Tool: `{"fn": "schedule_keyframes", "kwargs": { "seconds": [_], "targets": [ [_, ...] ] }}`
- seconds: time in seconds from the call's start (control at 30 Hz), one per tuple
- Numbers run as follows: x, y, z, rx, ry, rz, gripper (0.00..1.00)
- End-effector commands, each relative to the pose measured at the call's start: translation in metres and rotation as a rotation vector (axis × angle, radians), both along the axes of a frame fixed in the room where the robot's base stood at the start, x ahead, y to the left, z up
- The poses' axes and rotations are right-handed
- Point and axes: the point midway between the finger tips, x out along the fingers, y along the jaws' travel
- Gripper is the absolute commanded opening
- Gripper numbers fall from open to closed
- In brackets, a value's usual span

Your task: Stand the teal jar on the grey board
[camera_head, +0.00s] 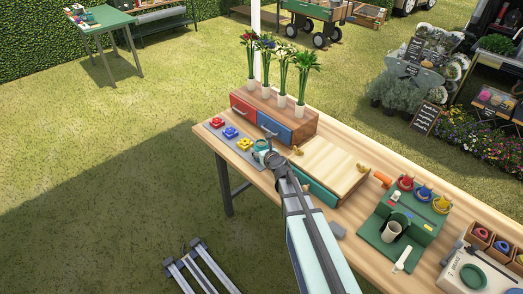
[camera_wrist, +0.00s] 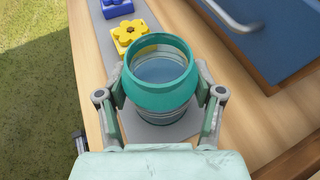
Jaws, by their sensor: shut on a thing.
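The teal jar (camera_wrist: 162,92) is open-topped, with a glossy teal upper band and a clear or greyish lower part. My gripper (camera_wrist: 161,84) is shut on it, one finger on each side. The jar looks upright over the near end of the grey board (camera_wrist: 133,128). Whether its base touches the board cannot be told. In the head view the jar (camera_head: 262,145) is at the right end of the grey board (camera_head: 211,122), beside the yellow flower block (camera_head: 244,143), with my gripper (camera_head: 271,157) at it. The arm hides part of the jar.
A blue flower block (camera_head: 230,132) and a red one (camera_head: 216,122) sit further along the board. A drawer unit (camera_head: 288,131) with red and blue drawers, topped by several flower vases, stands close behind. A wooden-topped box (camera_head: 327,165) is to the right. The table's front edge is near.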

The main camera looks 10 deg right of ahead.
Motion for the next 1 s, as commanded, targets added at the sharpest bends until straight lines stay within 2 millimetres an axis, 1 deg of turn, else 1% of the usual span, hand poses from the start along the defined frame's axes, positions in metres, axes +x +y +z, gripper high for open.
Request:
{"fn": "schedule_keyframes", "kwargs": {
  "seconds": [0.03, 0.07, 0.1, 0.43, 0.57, 0.77, 0.87, 1.0],
  "targets": [
    [0.000, 0.000, -0.003, 0.000, 0.000, 0.000, 0.17],
    [0.000, 0.000, -0.002, 0.000, 0.000, 0.000, 0.77],
    [0.000, 0.000, -0.001, 0.000, 0.000, 0.000, 0.91],
    [0.000, 0.000, -0.001, 0.000, 0.000, 0.000, 0.91],
    [0.000, 0.000, 0.003, 0.000, 0.000, 0.000, 0.91],
    [-0.020, -0.003, 0.009, -0.001, -0.001, -0.001, 0.91],
    [-0.036, -0.005, 0.016, -0.001, -0.001, 0.000, 0.91],
    [-0.062, -0.009, 0.026, -0.001, 0.000, -0.001, 0.91]
  ]
}}
